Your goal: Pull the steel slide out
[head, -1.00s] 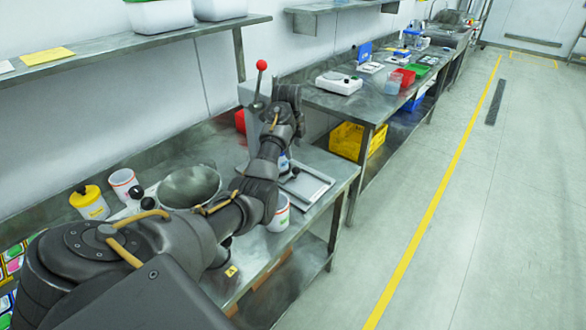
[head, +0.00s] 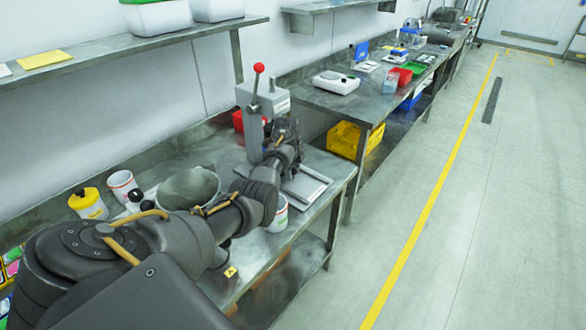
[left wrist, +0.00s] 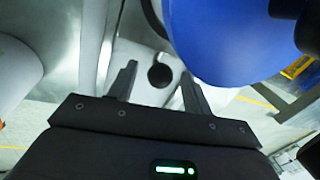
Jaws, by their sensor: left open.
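My left gripper (head: 285,132) is over the bench beside the grey upright device in the head view; its fingertips are hard to make out there. In the left wrist view the left gripper (left wrist: 157,82) is open, its two fingers apart. A round black knob (left wrist: 160,75) appears between the fingertips, in front of a pale metal surface; I cannot tell its depth, and no grip on it shows. This knob may belong to the steel slide, whose body I cannot make out clearly. A large blue rounded body (left wrist: 235,40) is close to the right finger. My right gripper is not in view.
A grey device (head: 262,100) with a red-balled lever (head: 258,68) stands behind my gripper. A flat metal tray (head: 308,188), a steel bowl (head: 188,187), a yellow-labelled jar (head: 88,203) and white cups (head: 122,184) are on the bench. The floor at right is clear.

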